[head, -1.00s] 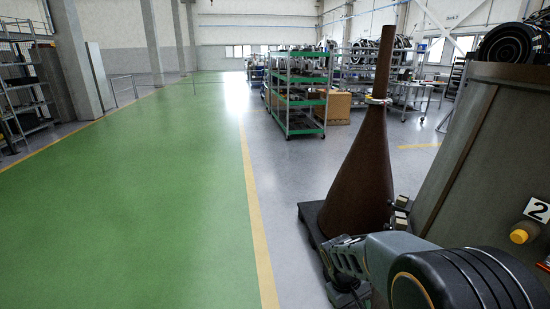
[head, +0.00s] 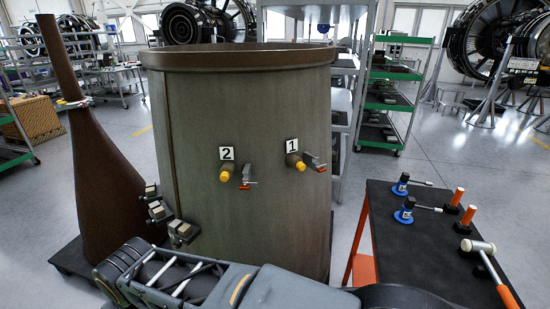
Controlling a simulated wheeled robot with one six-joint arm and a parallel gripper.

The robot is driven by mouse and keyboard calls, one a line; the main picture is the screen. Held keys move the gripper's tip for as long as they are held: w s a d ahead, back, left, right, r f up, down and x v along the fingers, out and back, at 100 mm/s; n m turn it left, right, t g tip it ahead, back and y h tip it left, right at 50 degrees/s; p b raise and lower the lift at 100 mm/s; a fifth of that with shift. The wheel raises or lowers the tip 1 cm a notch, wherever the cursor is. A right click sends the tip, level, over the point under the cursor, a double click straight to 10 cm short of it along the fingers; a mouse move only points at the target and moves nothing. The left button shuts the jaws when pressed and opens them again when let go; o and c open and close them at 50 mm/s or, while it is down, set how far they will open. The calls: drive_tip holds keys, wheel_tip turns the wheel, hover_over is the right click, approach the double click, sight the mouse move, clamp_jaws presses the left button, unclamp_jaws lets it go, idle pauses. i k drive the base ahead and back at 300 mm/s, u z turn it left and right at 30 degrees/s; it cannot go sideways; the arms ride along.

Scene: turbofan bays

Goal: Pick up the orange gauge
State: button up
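Two small upright orange pieces with black bases stand on the dark top of a cart at the lower right of the head view. One orange piece (head: 457,197) is farther back, the other orange piece (head: 467,216) nearer. I cannot tell for sure which, if either, is the orange gauge. My arm lies folded across the lower foreground. My gripper (head: 118,270) seems to be at its left end, well away from the cart; its fingers are unclear.
The cart (head: 392,262) has an orange frame. A mallet (head: 480,250) lies on its right side. A large drum-like casing (head: 250,110) with marked points 1 and 2 stands at the centre. A brown cone (head: 95,190) is at left. Open floor lies beyond the cart.

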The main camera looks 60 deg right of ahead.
sight(459, 191)
drive_tip(key=z, duration=3.85)
drive_tip(key=k, duration=1.65)
drive_tip(key=z, duration=1.1)
drive_tip(key=i, duration=4.5)
